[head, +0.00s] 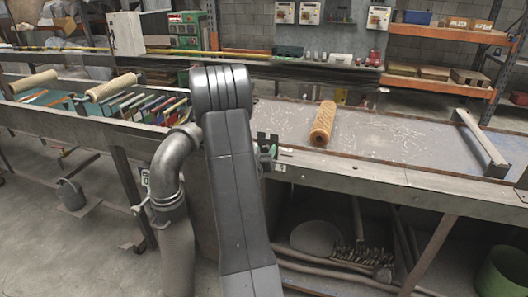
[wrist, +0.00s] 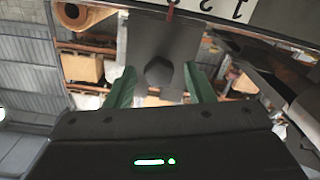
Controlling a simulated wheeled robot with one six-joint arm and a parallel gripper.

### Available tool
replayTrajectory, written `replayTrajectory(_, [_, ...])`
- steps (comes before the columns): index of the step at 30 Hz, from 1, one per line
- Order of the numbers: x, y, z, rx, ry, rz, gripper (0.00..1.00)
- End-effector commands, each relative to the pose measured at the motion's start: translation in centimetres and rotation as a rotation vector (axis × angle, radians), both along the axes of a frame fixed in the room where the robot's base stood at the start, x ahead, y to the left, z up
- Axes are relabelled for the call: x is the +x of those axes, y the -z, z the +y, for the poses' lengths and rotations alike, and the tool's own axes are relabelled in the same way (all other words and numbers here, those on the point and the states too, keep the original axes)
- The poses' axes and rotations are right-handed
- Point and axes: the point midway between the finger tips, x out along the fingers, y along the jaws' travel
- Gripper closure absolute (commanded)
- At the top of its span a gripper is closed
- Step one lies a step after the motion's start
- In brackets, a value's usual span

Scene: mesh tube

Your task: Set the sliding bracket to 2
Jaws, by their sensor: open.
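In the wrist view my gripper (wrist: 160,85) is open, with one green finger on each side of a dark, faceted knob (wrist: 158,72). The knob stands out from a grey plate, which looks like the sliding bracket (wrist: 150,38). I cannot tell whether the fingers touch the knob. A thin red pointer (wrist: 171,8) shows at the plate's top edge, by the left end of a white number scale (wrist: 240,10). The scale's digits are upside down and partly cut off. In the head view my arm hides most of the bracket and gripper.
The long metal bench (head: 400,177) runs across the head view, with a tan mesh tube (head: 322,124) lying on it. Several tools lie in the bench's left part. A curved grey pipe (head: 172,165) stands close left of my arm. A green bin (head: 503,270) is at lower right.

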Motion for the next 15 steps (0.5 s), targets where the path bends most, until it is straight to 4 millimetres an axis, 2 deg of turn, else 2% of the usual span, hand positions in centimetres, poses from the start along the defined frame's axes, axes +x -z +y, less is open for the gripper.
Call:
replayTrajectory(2, [-0.02,0.00,0.00,0.000,0.000,0.000,0.56])
replayTrajectory(6, [-0.03,-0.01,0.00,0.000,0.000,0.000,0.83])
replayTrajectory(9, [-0.03,-0.01,0.00,0.000,0.000,0.000,1.00])
replayTrajectory(15, [-0.11,0.09,-0.24,0.001,0.001,-0.001,1.00])
